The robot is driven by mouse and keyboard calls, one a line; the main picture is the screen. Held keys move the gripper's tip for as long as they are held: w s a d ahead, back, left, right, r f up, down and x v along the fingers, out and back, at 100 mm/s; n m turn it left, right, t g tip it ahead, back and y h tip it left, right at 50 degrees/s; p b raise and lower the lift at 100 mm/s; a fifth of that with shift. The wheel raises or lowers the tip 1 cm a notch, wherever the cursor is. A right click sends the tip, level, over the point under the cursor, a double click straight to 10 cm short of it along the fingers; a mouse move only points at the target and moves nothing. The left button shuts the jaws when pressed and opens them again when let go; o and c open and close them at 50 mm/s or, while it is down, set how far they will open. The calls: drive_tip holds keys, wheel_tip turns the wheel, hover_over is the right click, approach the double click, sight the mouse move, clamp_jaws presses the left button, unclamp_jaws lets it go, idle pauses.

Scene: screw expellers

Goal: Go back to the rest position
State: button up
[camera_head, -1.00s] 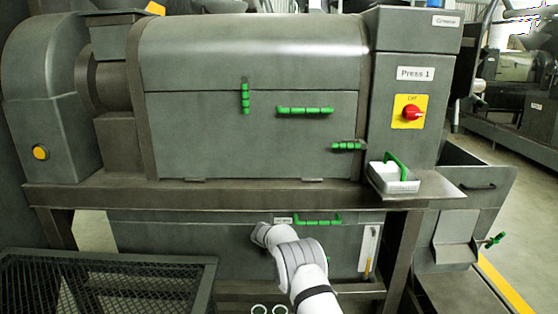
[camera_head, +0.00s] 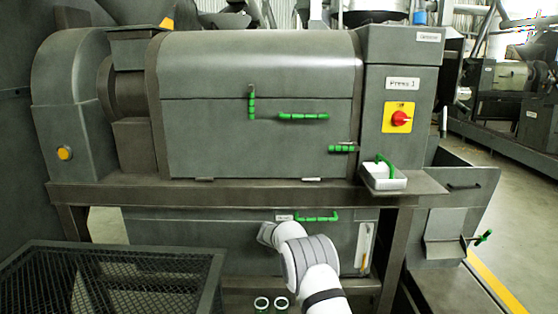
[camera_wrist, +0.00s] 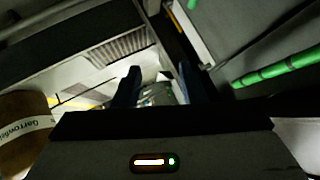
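My gripper (camera_wrist: 162,78) shows in the wrist view with its two dark fingers spread apart and nothing visibly held between them. Behind the fingers lie pale floor and dark metal parts. In the head view my white and grey arm (camera_head: 308,262) reaches up from the bottom edge in front of the lower part of Press 1 (camera_head: 258,65). The gripper itself cannot be made out there.
A black mesh-topped frame (camera_head: 215,270) stands at lower left. A white tray with a green handle (camera_head: 386,182) sits on the press's right ledge. A brown labelled container (camera_wrist: 25,120) and a green handle (camera_wrist: 275,70) flank the gripper. Open floor (camera_head: 515,235) lies at right.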

wheel_tip(320, 180, up, 22)
drive_tip(key=w+r+n+t+y+p, duration=0.1)
drive_tip(key=w+n+t+y+p, duration=0.15)
drive_tip(key=n+t+y, duration=0.35)
drive_tip(key=s+a+r+n+t+y+p, duration=0.25)
drive_tip(key=s+r+n, duration=0.35)
drive_tip(key=s+r, duration=0.5)
drive_tip(key=s+n+g+y+p, duration=0.2)
drive_tip(key=s+n+g+y, duration=0.25)
drive_tip(key=s, duration=1.45)
drive_tip(key=s+d+f+n+g+h+p, duration=0.1)
drive_tip(key=s+d+f+g+h, duration=0.1)
drive_tip(key=s, duration=1)
drive_tip(key=s+d+f+n+g+h+p, duration=0.1)
drive_tip(key=s+d+g, duration=0.3)
drive_tip(key=s, duration=0.8)
drive_tip(key=shift+d+f+h, duration=0.2)
drive_tip(key=shift+f+h, duration=0.3)
drive_tip(key=shift+f, duration=0.3)
